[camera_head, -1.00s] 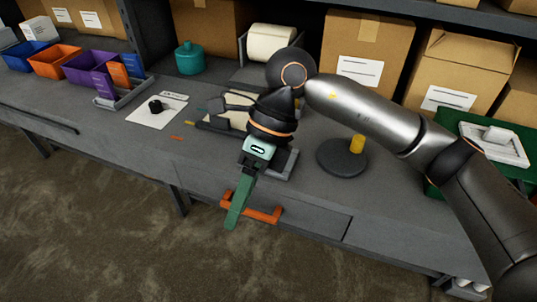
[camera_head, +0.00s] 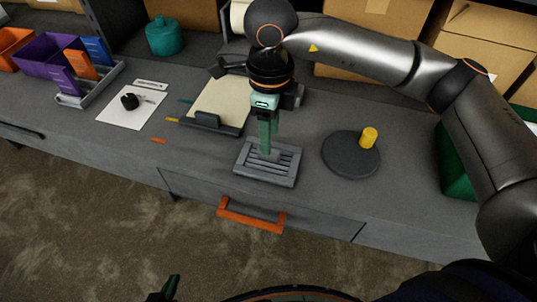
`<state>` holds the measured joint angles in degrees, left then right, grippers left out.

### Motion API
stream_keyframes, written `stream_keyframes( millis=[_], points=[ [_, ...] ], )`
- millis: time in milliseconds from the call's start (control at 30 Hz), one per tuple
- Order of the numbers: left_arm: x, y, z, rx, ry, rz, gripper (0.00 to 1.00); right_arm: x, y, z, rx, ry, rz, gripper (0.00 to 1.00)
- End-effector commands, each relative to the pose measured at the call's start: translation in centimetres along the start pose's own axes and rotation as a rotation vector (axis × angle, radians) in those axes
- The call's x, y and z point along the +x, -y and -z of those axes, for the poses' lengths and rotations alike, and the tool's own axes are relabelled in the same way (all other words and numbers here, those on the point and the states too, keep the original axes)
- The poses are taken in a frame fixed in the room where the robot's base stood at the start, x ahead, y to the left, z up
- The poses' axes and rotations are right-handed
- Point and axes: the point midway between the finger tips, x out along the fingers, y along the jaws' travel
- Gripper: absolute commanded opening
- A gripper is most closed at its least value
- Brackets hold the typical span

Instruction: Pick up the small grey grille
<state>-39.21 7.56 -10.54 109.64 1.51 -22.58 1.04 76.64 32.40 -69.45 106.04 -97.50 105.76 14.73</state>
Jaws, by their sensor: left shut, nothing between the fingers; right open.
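The small grey grille (camera_head: 284,172), a slatted rectangular frame, lies flat on the workbench near its front edge, above the drawer with the orange handle. My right gripper (camera_head: 265,150) points down over the grille's back left part, its green fingers in front of the slats. It is open; I cannot tell whether the fingertips touch the grille. The fingers hide part of the slats. My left gripper (camera_head: 171,287) shows only as a green tip at the bottom edge, in front of the bench and low over the floor; it is shut and empty.
A dark round base with a yellow peg (camera_head: 369,138) stands right of the grille. A clipboard (camera_head: 215,105) lies behind left, a white sheet with a black knob (camera_head: 130,101) further left. The orange drawer handle (camera_head: 250,217) sticks out at the front.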

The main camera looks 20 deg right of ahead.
Motion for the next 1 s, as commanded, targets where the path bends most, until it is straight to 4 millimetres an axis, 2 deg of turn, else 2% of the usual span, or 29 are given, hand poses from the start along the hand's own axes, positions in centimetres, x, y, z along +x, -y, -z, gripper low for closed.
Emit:
stream_keyframes(
  millis=[233,500,800,1000],
  points=[
    [-0.3,0.0,0.5,0.000,-0.001,0.000,0.00,1.9,0.1,-0.1,-0.001,-0.002,-0.003,0.51],
    [-0.9,0.0,1.3,0.001,-0.005,0.000,0.00,5.7,0.6,-0.3,-0.001,-0.001,-0.003,0.51],
    [-0.8,0.0,1.4,0.001,-0.006,0.000,0.00,6.3,0.7,-0.3,-0.002,0.001,0.000,0.51],
    [-0.8,0.0,1.4,0.001,-0.007,0.000,0.00,6.2,0.7,-0.3,-0.002,0.001,-0.001,0.29]
  ],
)
